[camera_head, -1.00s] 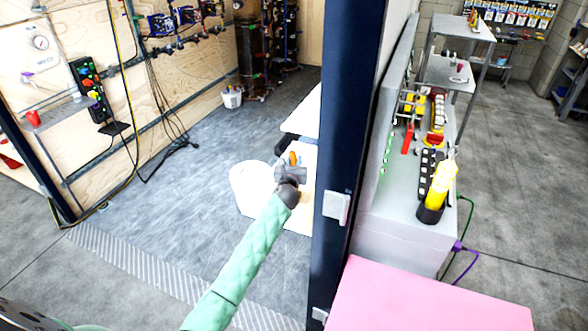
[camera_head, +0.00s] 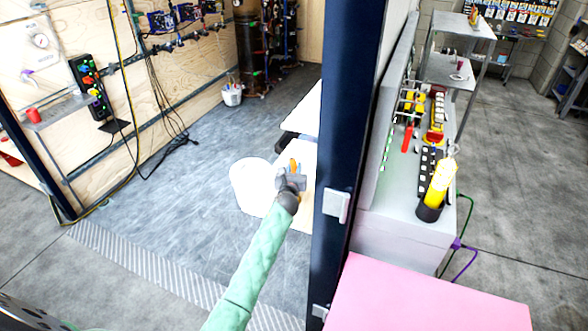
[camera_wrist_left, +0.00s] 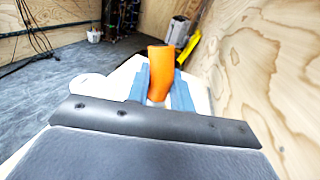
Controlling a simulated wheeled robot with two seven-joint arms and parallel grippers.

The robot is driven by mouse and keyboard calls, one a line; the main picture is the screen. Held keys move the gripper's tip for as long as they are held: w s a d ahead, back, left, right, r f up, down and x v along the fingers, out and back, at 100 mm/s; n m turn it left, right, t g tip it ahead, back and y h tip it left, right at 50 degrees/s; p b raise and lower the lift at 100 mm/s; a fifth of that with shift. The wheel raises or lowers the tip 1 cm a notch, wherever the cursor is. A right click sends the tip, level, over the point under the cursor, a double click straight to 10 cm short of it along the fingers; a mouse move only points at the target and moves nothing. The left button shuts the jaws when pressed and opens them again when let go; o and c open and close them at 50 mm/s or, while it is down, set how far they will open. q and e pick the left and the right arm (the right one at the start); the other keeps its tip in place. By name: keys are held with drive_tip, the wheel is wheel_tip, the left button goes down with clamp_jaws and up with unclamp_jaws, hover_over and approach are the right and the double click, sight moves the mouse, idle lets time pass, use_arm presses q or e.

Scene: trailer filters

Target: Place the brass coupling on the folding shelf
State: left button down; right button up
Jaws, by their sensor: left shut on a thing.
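My left gripper (camera_head: 291,178) is over a pale board beside the dark blue post. Its two blue fingers show in the left wrist view (camera_wrist_left: 160,88), shut on an orange tapered thing (camera_wrist_left: 161,70). This orange thing also shows in the head view (camera_head: 294,164). I cannot tell whether it is the brass coupling; no other thing is clearly a brass coupling. A small grey shelf (camera_head: 62,110) on the left plywood wall carries a red cup; I cannot tell for sure that it is the folding shelf. My right gripper is not in view.
The dark blue post (camera_head: 345,150) stands close right of my left gripper. A white round surface (camera_head: 250,182) and the pale board (camera_head: 309,165) lie around it. A pink surface (camera_head: 425,298) is at front right. The floor (camera_head: 180,200) toward the left wall is mostly clear.

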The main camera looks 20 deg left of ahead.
use_arm(q)
drive_tip(key=c, duration=1.2)
unclamp_jaws()
drive_tip(key=shift+c, duration=0.2)
drive_tip(key=shift+r, duration=0.1)
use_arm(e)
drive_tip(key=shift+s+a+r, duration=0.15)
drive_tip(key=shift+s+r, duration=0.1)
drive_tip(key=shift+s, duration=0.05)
